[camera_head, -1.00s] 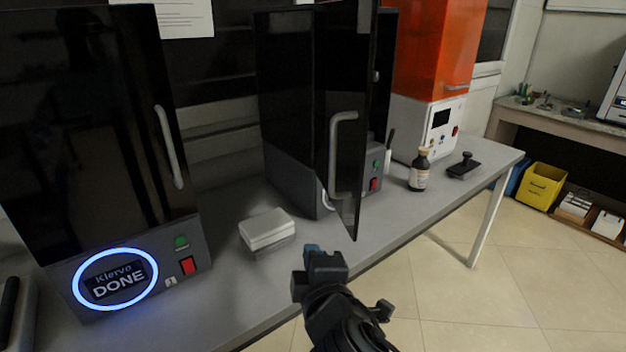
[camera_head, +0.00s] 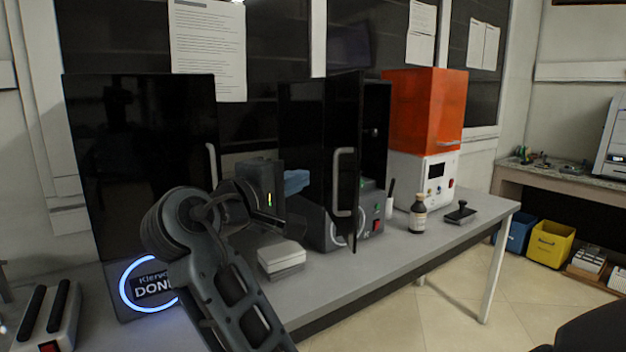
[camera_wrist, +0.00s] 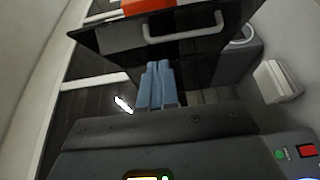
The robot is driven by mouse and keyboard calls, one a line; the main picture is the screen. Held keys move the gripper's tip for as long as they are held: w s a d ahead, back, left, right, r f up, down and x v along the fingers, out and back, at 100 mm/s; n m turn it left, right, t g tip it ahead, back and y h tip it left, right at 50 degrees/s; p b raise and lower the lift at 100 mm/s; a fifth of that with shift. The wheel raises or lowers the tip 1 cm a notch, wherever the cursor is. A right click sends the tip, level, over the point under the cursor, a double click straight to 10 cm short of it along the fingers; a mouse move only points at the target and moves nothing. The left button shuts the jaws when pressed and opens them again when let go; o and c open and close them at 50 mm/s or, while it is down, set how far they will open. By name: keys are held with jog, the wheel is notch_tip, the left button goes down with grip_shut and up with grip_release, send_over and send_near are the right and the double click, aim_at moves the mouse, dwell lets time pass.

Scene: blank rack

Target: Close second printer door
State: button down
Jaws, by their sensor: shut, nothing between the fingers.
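The second printer (camera_head: 308,215) is a black and grey box in the middle of the bench. Its dark door (camera_head: 341,200) stands open, swung out toward me, with a pale vertical handle (camera_head: 336,165). In the wrist view the door (camera_wrist: 110,38) and its handle (camera_wrist: 183,30) lie beyond my fingers. My gripper (camera_head: 297,182) is shut and empty, its blue fingertips pointing right, left of the door in the picture. The fingertips also show in the wrist view (camera_wrist: 157,85). I cannot tell whether they touch the door.
Left stands another black printer (camera_head: 130,160), door shut, ring lit and screen partly reading DONE. A white box stack (camera_head: 281,256) sits before the second printer. A brown bottle (camera_head: 417,216), a black stamp-like tool (camera_head: 460,212) and an orange-topped machine (camera_head: 424,115) stand to the right.

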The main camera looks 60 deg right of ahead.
send_near(354, 163)
jog(key=w+d, duration=0.2)
jog(key=d, duration=0.2)
jog(key=shift+s+d+p, duration=0.3)
jog(key=shift+s+d, duration=0.1)
jog(key=shift+s, duration=0.35)
jog(key=shift+s+d+p, duration=0.3)
jog(key=shift+s+d, duration=0.1)
jog(key=shift+s, duration=0.35)
